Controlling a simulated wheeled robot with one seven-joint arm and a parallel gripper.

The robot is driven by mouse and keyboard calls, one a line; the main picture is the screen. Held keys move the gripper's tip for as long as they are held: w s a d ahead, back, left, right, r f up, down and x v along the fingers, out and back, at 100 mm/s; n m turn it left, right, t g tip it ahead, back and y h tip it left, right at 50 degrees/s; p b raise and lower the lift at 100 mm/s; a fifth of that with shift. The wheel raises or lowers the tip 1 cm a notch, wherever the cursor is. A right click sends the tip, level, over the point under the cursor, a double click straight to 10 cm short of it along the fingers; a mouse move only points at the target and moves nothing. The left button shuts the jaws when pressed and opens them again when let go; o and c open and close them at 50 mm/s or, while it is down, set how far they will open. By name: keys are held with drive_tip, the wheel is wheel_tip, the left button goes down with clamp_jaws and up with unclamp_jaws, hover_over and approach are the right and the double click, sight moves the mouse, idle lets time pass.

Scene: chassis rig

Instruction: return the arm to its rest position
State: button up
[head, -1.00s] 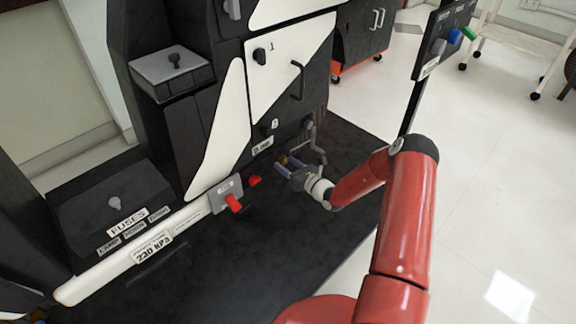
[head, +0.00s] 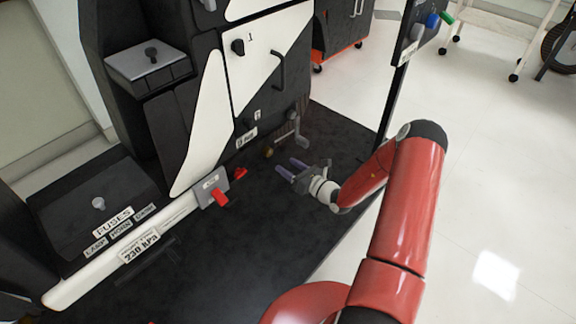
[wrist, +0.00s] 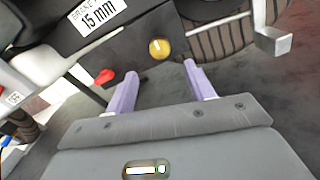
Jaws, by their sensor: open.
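My gripper (head: 291,170) is at the end of my red arm, in the middle of the head view, above the dark mat. Its two purple fingers point toward the black and white rig (head: 205,130). In the wrist view, the fingers (wrist: 153,84) are spread apart with nothing between them. A round brass knob (wrist: 160,49) shows beyond the fingertips, apart from them. A grey crank-like handle (head: 290,130) stands on the rig's side just beyond my gripper; its bent end (wrist: 272,40) shows at the upper right of the wrist view.
A red lever (head: 220,197) and a smaller red knob (head: 240,173) sit on the rig's lower edge. A dark post with a panel of coloured knobs (head: 432,20) stands at the upper right.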

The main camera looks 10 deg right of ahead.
drive_tip(key=s+a+r+n+g+y, duration=0.1)
drive_tip(key=s+a+r+n+g, duration=0.55)
drive_tip(key=r+n, duration=0.35)
drive_tip(key=s+a+r+n+g+y, duration=0.1)
drive_tip(key=s+a+r+n+g, duration=0.4)
drive_tip(key=s+r+n+g, duration=0.35)
drive_tip(key=s+d+r+n+t+h, duration=0.2)
drive_tip(key=s+d+r+n+h, duration=0.2)
drive_tip(key=s, duration=0.6)
drive_tip(key=s+d+r+n+t+h, duration=0.3)
drive_tip(key=s+d+r+n+h, duration=0.2)
drive_tip(key=s+r+n+h, duration=0.3)
wheel_tip(320, 180, up, 3)
drive_tip(key=shift+s+r+n+t+p, duration=0.15)
drive_tip(key=shift+s+n+t+p, duration=0.25)
drive_tip(key=shift+s+n, duration=0.45)
drive_tip(key=shift+c, duration=0.3)
